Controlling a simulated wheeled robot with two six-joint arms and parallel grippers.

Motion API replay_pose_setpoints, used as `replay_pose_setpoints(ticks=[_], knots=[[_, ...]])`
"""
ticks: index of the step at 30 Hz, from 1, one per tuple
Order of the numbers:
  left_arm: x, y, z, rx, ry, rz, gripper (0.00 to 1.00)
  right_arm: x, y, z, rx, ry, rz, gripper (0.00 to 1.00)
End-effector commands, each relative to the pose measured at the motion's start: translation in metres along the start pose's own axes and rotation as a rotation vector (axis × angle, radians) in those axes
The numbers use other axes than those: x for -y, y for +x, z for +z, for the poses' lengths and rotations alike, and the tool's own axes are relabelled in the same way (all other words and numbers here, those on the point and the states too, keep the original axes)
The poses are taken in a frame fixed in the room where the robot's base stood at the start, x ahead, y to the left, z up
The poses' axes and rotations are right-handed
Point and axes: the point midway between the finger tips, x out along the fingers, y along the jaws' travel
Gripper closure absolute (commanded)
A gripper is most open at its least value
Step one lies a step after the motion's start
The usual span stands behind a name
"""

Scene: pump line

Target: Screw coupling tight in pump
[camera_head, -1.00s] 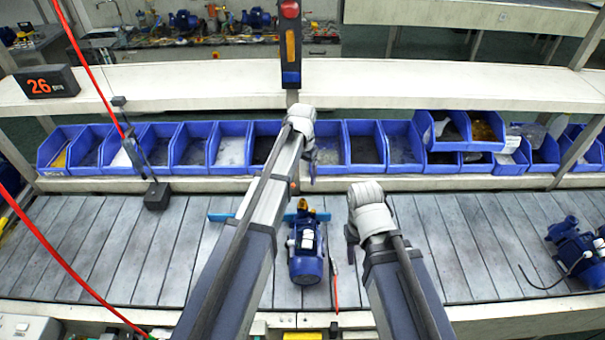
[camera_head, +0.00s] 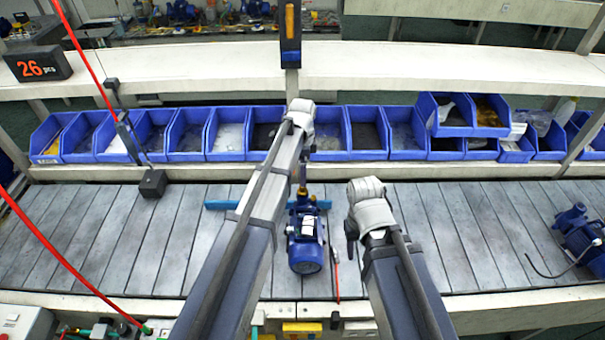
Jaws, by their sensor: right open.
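The blue pump (camera_head: 306,243) stands on the slatted conveyor in the middle, between my two arms, with a white label on its body. A blue bar (camera_head: 222,204) lies behind it, partly covered by my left arm. The coupling cannot be made out clearly; small brass-coloured parts show at the pump's far end. My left gripper (camera_head: 303,178) points down over that far end, dark and narrow; its fingers are too small to read. My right gripper (camera_head: 350,238) is open, to the right of the pump and apart from it, partly hidden by its own wrist.
A row of blue bins (camera_head: 227,135) runs behind the conveyor (camera_head: 110,240). Another blue pump (camera_head: 580,240) with a black cable sits at the far right. A thin red-tipped tool (camera_head: 336,275) is just right of the middle pump. A red hose (camera_head: 65,264) crosses the left side.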

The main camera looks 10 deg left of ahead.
Motion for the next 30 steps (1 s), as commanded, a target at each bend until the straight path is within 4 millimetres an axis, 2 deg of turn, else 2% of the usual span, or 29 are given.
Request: replay_pose_setpoints(ticks=[14,30], knots=[[0.0,0.007,0.0,0.0,0.044,0.0,0.0,0.001,0.007,0.0,0.0,-0.001,0.0,0.5],[0.0,0.04,0.0,0.0,0.042,0.0,0.0,0.004,0.04,-0.002,0.0,-0.008,0.002,0.5]])
